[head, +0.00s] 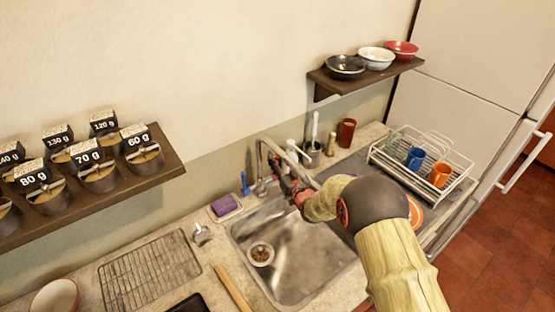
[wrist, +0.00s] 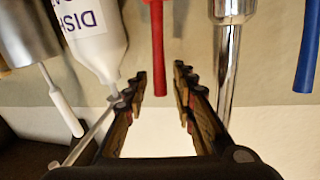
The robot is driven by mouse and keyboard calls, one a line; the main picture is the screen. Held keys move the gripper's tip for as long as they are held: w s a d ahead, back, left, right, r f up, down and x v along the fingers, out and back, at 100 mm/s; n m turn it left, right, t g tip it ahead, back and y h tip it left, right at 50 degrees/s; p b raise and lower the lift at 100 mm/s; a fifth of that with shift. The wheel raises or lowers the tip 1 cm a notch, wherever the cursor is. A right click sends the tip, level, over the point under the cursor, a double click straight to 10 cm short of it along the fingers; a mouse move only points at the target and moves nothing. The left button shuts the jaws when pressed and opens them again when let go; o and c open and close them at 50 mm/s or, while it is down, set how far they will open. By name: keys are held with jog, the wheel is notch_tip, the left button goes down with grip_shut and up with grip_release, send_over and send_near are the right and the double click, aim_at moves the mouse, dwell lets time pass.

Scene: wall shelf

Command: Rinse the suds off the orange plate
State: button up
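The orange plate (head: 416,212) lies on the drainboard right of the sink, mostly hidden behind my arm; whether it has suds I cannot tell. The chrome faucet (head: 262,172) stands at the back of the sink, and its pipe (wrist: 228,60) shows in the wrist view. A blue tap handle (head: 244,184) is left of it; it also shows in the wrist view (wrist: 307,48). My gripper (head: 297,188) is open just right of the faucet. In the wrist view a red handle (wrist: 157,40) reaches between the open fingers (wrist: 160,84), with gaps either side.
The metal sink (head: 300,255) holds no dishes that I can see. A dish rack (head: 400,160) with a blue mug (head: 415,158) and an orange mug (head: 440,175) stands right. A white labelled bottle (wrist: 92,35) is close beside my fingers. Shelves (head: 375,77) hang above.

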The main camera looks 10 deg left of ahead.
jog(key=shift+c, duration=0.5)
grip_shut()
dwell(0.3)
